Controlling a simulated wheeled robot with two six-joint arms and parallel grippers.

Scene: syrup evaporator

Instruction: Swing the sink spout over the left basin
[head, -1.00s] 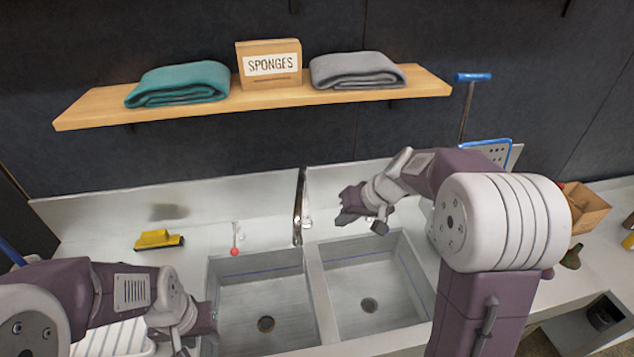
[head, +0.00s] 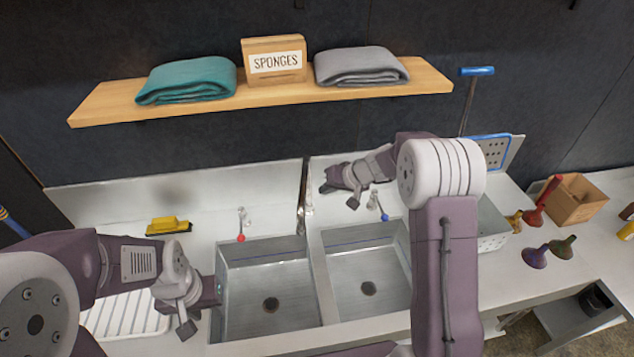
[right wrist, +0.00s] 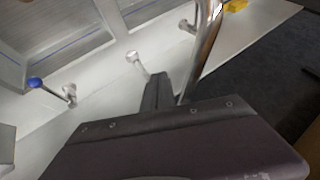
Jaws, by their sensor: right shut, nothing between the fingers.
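The chrome spout (head: 302,200) rises at the back between the two basins and looks roughly in line with the divider. It also shows as a shiny pipe (right wrist: 207,35) in the right wrist view. The left basin (head: 232,300) and right basin (head: 345,300) are empty. My right gripper (head: 327,187) is shut and empty, just right of the spout; its fingers (right wrist: 157,92) show beside the pipe. I cannot tell whether they touch it. My left gripper (head: 212,291) hangs by the left basin's left edge, far from the spout; its jaw opening is unclear.
A red-knobbed lever (head: 241,237) and a blue-knobbed lever (head: 385,217) stand behind the basins. A yellow brush (head: 168,226) lies at the back left. A shelf (head: 110,104) with towels hangs above.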

